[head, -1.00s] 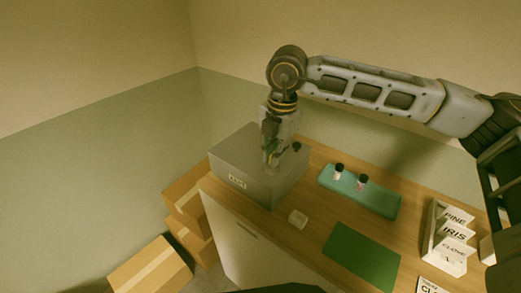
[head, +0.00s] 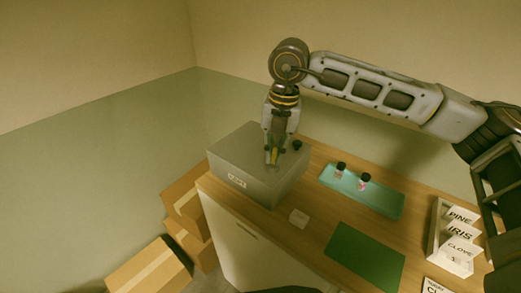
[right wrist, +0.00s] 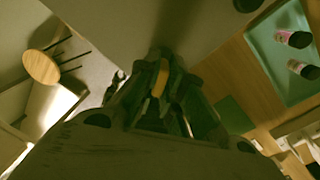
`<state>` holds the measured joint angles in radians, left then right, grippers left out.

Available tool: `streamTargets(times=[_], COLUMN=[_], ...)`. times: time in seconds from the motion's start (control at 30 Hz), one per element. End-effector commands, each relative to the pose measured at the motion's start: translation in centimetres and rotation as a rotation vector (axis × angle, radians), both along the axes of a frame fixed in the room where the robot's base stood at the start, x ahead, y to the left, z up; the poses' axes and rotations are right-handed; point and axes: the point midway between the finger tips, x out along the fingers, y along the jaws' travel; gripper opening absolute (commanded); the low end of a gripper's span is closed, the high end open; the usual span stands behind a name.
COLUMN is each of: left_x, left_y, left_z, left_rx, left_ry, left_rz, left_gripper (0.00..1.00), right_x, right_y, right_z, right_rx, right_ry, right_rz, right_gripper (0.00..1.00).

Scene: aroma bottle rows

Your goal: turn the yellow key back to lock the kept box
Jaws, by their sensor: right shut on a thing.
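The yellow key (head: 275,156) is on the box's top, between the fingers of my right gripper (head: 273,160). My right gripper points down and is shut on the key. In the right wrist view the yellow key (right wrist: 159,78) shows upright between the dark fingers. The fingers hide the key's lower end and the keyhole. My left gripper is not in view.
A dark knob (head: 297,145) sits on the box top beside the gripper. Cardboard boxes (head: 150,270) stand on the floor at left.

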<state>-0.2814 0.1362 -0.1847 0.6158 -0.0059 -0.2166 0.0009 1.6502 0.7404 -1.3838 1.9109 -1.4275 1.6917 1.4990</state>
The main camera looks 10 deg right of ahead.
Motion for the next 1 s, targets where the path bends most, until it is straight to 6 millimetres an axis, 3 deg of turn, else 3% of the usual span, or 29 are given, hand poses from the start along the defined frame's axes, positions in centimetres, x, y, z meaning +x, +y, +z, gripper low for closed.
streamTargets(times=[1.0], left_x=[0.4], left_y=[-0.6], left_z=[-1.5], left_rx=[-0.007], left_ry=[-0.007], left_rz=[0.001], left_gripper=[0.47], right_x=[-0.2], right_y=[0.2], right_z=[-0.2], right_rx=[0.002], right_ry=[0.005], right_rz=[0.568], right_gripper=[0.00])
